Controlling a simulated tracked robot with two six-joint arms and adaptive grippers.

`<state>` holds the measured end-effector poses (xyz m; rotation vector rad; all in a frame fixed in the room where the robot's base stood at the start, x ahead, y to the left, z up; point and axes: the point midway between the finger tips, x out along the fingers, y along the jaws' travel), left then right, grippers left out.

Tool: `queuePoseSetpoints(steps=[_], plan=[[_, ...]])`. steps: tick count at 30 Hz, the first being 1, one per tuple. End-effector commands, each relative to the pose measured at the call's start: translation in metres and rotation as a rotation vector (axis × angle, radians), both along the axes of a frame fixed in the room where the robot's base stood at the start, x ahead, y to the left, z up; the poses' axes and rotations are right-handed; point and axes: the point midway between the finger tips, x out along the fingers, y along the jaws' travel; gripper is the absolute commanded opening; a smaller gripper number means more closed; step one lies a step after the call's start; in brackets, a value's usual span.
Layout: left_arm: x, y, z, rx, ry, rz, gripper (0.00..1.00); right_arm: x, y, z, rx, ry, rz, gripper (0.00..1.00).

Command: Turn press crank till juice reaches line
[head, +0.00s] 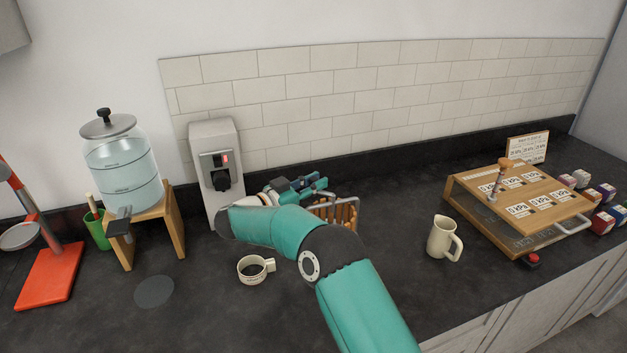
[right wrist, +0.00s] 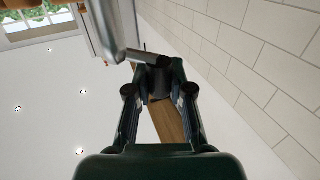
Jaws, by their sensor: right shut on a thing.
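The press (head: 345,214), with wooden slats and a metal frame, stands near the back of the counter, largely hidden behind my right arm. My right gripper (head: 308,184) is at its top. In the right wrist view the gripper (right wrist: 158,95) is shut on the dark crank grip (right wrist: 158,82), which joins a grey crank bar (right wrist: 147,57). A metal post (right wrist: 108,28) rises close to the fingers. No juice or fill line shows at the press; its lower part and outlet are hidden. My left gripper is not in view.
A cream cup (head: 250,272) stands in front of the grey dispenser (head: 213,150). A glass water jar (head: 122,170) on a wooden stand is at the left. A cream jug (head: 440,238) and a wooden panel box (head: 520,205) are at the right. The front counter is clear.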

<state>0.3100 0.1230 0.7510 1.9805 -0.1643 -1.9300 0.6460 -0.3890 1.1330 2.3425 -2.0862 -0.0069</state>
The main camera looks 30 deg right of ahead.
Motion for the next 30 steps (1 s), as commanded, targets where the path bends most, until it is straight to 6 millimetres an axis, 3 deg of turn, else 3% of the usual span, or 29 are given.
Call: queuePoseSetpoints(steps=[7,21,22,24,27,30], plan=[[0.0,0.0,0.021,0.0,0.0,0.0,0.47,0.005,-0.004,0.005,-0.003,-0.003,-0.111,0.0],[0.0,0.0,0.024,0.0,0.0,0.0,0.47,0.004,-0.006,0.002,-0.002,-0.003,-0.151,0.0],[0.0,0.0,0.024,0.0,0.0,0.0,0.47,0.004,-0.006,0.002,-0.002,-0.003,-0.15,0.22],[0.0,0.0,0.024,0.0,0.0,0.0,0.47,0.004,-0.006,0.002,-0.002,-0.003,-0.151,0.34],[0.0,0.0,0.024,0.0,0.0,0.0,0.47,0.004,-0.006,0.002,-0.001,-0.002,-0.151,0.47],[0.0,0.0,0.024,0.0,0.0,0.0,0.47,0.004,-0.006,0.001,-0.001,-0.002,-0.152,0.47]])
